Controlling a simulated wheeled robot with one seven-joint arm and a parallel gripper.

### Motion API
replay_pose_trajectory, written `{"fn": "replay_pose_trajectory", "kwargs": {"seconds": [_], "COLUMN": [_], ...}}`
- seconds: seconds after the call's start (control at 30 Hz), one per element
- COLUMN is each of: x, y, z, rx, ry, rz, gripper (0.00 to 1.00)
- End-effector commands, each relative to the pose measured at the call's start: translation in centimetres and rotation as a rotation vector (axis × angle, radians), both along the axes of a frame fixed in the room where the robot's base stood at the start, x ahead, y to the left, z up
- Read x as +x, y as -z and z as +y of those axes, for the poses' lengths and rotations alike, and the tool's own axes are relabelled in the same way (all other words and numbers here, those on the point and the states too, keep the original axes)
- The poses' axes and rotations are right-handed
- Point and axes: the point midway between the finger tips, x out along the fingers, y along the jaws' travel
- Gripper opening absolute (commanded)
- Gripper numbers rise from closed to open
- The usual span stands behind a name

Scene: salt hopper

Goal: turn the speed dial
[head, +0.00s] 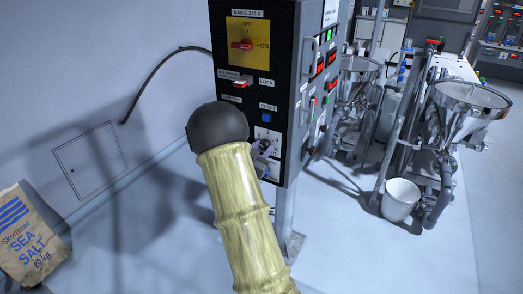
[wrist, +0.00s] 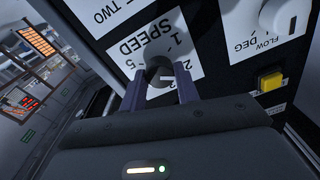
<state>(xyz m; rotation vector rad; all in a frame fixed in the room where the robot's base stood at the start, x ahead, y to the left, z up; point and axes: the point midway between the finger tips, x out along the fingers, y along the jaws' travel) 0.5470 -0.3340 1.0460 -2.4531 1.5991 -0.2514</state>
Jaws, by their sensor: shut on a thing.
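In the head view my gripper (head: 261,150) shows only in part at the lower front of the cabinet (head: 298,50), beyond my arm. The knob's pointer and exact setting are partly hidden by the fingers.
A FLOW dial (wrist: 276,14) and a yellow button (wrist: 270,78) sit to the right of the speed dial. A red switch (head: 241,45) and a blue button (head: 266,117) are higher on the cabinet. A salt sack (head: 30,240) and a white bucket (head: 400,199) stand on the floor.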

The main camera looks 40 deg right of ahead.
Motion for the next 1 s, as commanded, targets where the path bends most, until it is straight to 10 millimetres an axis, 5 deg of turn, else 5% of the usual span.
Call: {"fn": "replay_pose_trajectory", "kwargs": {"seconds": [0.07, 0.1, 0.2, 0.63, 1.0], "x": [0.0, 0.0, 0.0, -0.3, -3.0], "y": [0.1, 0.1, 0.1, 0.1, 0.5], "z": [0.0, 0.0, 0.0, 1.0, 7.2], "rx": [0.002, 0.002, 0.001, 0.0, 0.001], "ry": [-0.001, -0.001, 0.0, -0.002, -0.006], "rz": [0.003, 0.003, 0.003, 0.001, 0.003], "gripper": [0.09, 0.39, 0.53, 0.53, 0.53]}}
